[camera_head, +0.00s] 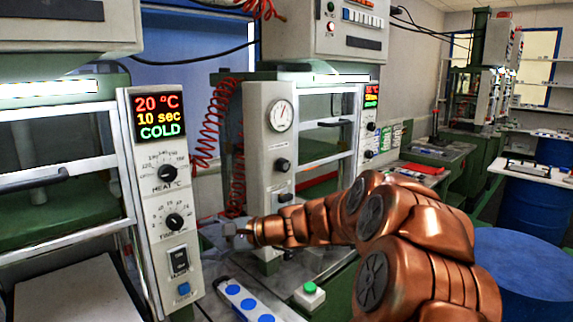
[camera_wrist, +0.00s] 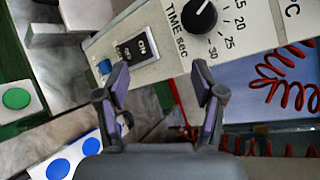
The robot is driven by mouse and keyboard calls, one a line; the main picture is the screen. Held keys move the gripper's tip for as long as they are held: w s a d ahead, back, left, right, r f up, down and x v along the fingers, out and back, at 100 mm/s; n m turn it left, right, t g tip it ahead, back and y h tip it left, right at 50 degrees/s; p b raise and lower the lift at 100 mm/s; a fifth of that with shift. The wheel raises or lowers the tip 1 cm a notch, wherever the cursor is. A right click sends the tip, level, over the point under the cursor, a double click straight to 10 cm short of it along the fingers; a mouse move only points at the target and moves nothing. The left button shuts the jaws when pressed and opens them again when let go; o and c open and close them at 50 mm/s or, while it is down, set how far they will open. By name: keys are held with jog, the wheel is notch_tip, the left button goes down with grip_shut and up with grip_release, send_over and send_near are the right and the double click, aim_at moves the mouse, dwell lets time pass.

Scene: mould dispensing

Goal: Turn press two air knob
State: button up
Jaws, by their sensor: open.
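A press (camera_head: 262,150) with a white panel stands in the middle of the head view. Its panel carries a round dial gauge (camera_head: 281,116), an upper black knob (camera_head: 282,164) and a lower black knob (camera_head: 285,198). Their labels are too small to read, so I cannot tell which is the air knob. My gripper (camera_head: 232,234) is in front of and below this panel, left of the knobs and apart from them. In the wrist view my gripper (camera_wrist: 160,70) is open and empty. It faces a tilted panel with a TIME knob (camera_wrist: 199,17) and an ON/OFF switch (camera_wrist: 137,47).
The left press's control panel (camera_head: 159,195) shows 20 °C, 10 sec, COLD. A strip with blue dots (camera_head: 243,303) and a green button box (camera_head: 309,295) lie below my arm. Red coiled hoses (camera_head: 212,128) hang between the presses. A blue drum (camera_head: 524,268) stands right.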

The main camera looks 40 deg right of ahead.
jog(key=d+r+m+t+h+p, duration=0.1)
jog(key=d+r+m+t+h, duration=0.15)
jog(key=d, duration=0.55)
jog(key=d+r+m+t+h+p, duration=0.1)
jog(key=d+r+m+h+p, duration=0.2)
jog(key=d, duration=0.4)
jog(key=m+t+h, duration=0.2)
jog(key=m+h, duration=0.1)
jog(key=m, duration=0.2)
send_near(286, 165)
jog(key=w, duration=0.2)
jog(key=w+p, duration=0.2)
jog(key=w, duration=0.4)
jog(key=shift+d+f+p, duration=0.1)
jog(key=shift+f+p, duration=0.05)
jog(key=shift+p, duration=0.2)
jog(key=shift+w+f, duration=0.1)
jog(key=shift+w, duration=0.7)
jog(key=c, duration=1.1)
jog(key=shift+c, duration=0.2)
jog(key=shift+w+a+r+b, duration=0.1)
jog(key=shift+a+r+b, duration=0.1)
jog(key=shift+r+b, duration=0.35)
jog(key=shift+d+f+b, duration=0.2)
jog(key=shift+f+b, duration=0.15)
jog(key=shift+b, duration=0.05)
